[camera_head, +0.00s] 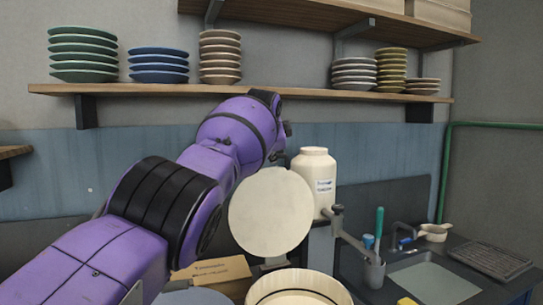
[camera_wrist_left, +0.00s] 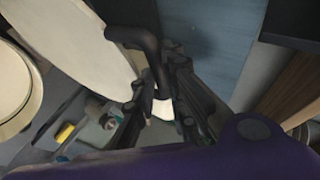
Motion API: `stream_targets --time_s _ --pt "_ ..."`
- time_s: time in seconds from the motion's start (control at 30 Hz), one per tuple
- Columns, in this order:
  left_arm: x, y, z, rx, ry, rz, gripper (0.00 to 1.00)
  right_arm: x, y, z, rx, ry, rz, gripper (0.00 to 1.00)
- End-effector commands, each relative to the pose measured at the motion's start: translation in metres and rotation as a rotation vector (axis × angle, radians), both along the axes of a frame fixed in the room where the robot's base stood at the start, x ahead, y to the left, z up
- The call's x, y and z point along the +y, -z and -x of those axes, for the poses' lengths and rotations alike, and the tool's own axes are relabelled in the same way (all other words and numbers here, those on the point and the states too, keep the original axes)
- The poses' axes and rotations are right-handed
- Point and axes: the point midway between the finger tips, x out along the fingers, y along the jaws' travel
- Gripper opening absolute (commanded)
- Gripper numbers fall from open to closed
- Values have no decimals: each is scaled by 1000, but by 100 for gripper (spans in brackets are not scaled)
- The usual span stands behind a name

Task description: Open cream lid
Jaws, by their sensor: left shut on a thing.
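The round cream lid (camera_head: 270,212) stands raised and nearly upright above the cream-walled round container (camera_head: 299,275), whose top is open. In the left wrist view the lid (camera_wrist_left: 80,38) fills the upper left, with part of the container rim (camera_wrist_left: 34,100) at the left edge. A dark bent handle (camera_wrist_left: 146,42) runs from beside the lid down between the fingers of my left gripper (camera_wrist_left: 160,88). The gripper is shut on this handle. In the head view my purple left arm reaches up behind the lid, and the fingers are hidden. My right gripper is not in view.
A white bottle (camera_head: 315,176) stands close behind the lid. A shelf (camera_head: 240,90) with stacked plates runs above my arm. A sink (camera_head: 432,280), a dark rack (camera_head: 490,259) and a green-handled tool (camera_head: 379,225) are at right. A cardboard box (camera_head: 213,271) sits left of the container.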

Motion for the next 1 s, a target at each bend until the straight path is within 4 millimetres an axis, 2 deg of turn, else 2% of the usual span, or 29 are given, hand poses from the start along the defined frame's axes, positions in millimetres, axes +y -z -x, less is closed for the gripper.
stream_targets --time_s 0.03,0.3,0.33,0.47,0.77,1.0 --pt "0 -11 0 -18 1 2 0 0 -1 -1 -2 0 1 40" --pt "-1 -13 0 -21 1 2 0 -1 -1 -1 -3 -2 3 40" --pt "-1 -13 0 -21 1 2 16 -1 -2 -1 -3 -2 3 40" --pt "-1 -12 1 -19 1 3 31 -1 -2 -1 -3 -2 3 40" --pt "0 -6 0 -9 1 1 31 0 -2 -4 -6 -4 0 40" --pt "1 -10 5 -9 1 2 31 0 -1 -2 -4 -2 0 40"
